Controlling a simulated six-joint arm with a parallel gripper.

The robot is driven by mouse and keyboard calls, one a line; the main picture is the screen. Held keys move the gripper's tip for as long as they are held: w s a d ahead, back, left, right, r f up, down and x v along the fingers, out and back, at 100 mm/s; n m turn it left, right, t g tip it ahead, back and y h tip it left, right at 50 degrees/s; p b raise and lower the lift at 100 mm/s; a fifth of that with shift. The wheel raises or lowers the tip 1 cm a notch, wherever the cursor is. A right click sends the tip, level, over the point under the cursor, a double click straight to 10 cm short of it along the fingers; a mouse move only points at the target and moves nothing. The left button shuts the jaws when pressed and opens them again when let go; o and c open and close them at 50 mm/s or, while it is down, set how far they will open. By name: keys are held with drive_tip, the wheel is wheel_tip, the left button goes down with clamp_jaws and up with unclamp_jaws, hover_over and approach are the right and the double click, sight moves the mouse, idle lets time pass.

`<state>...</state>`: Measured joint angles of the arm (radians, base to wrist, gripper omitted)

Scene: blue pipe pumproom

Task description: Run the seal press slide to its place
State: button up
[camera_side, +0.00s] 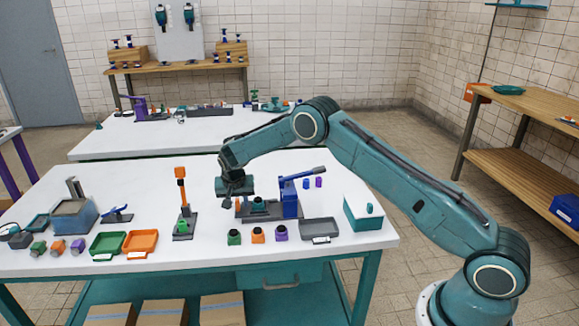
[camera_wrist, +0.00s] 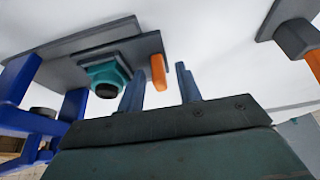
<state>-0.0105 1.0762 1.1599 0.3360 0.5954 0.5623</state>
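The seal press (camera_side: 290,197) is blue with a long lever and stands on the white table. Its grey slide plate (camera_wrist: 148,44) carries a teal fixture (camera_wrist: 104,74) with a dark round centre. An orange handle (camera_wrist: 158,72) stands at the end of the plate; it also shows in the side view (camera_side: 238,207). My gripper (camera_wrist: 160,88) is open, its two fingers apart. In the wrist view the handle appears between the fingertips; I cannot tell whether they touch it. In the side view my gripper (camera_side: 236,197) is above the handle end of the slide, and the fingertips are unclear.
An orange-topped hand press (camera_side: 181,200) stands to the left. Green, orange and purple small blocks (camera_side: 257,235) line the front, beside a grey tray (camera_side: 320,230). A teal box (camera_side: 368,212) is at the right. Green and orange trays (camera_side: 140,242) lie further left.

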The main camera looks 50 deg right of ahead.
sight(254, 201)
drive_tip(key=shift+c, duration=0.4)
clamp_jaws()
drive_tip(key=shift+s+d, duration=1.75)
drive_tip(key=shift+d, duration=0.05)
drive_tip(key=shift+o, duration=0.4)
unclamp_jaws()
